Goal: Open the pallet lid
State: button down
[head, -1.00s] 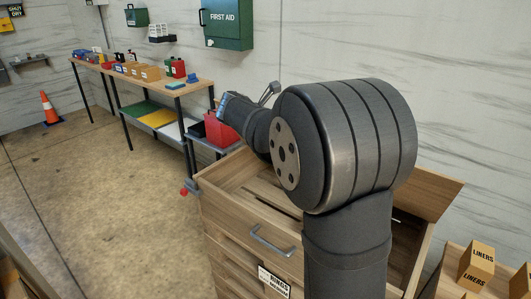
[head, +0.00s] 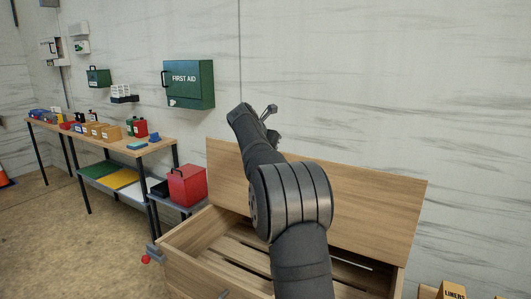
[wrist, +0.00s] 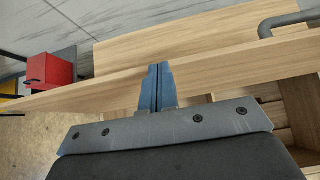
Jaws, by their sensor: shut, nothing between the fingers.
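The wooden pallet box (head: 195,232) stands below my arm in the head view, with slats showing inside. Its broad lid panel (head: 350,195) stands raised at the back, leaning near the wall. My arm crosses in front of the lid, and its far end reaches above the lid's upper left edge; the fingertips are hidden there. In the wrist view my gripper (wrist: 158,70) is shut and empty, its blue-grey fingers overlapping a wooden board (wrist: 215,72). Contact with the board cannot be told. A grey bar handle (wrist: 285,20) shows at the upper right.
A red box (head: 187,186) on a low shelf stands left of the pallet box. Behind it is a workbench (head: 150,147) with small containers. A green first aid case (head: 188,85) hangs on the wall. A liners box (head: 452,290) sits at the lower right.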

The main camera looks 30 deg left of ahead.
jog(key=shift+w+f+g, duration=0.15)
jog(key=shift+w+g, duration=0.2)
jog(key=shift+w, duration=0.65)
jog(key=shift+w+f+g, duration=0.15)
jog(key=shift+w+g, duration=0.2)
jog(key=shift+w, duration=0.6)
jog(key=v, duration=1.7)
jog(key=shift+s+r, duration=0.15)
jog(key=shift+r, duration=0.2)
jog(key=x, duration=1.7)
jog(key=shift+w+f, duration=0.2)
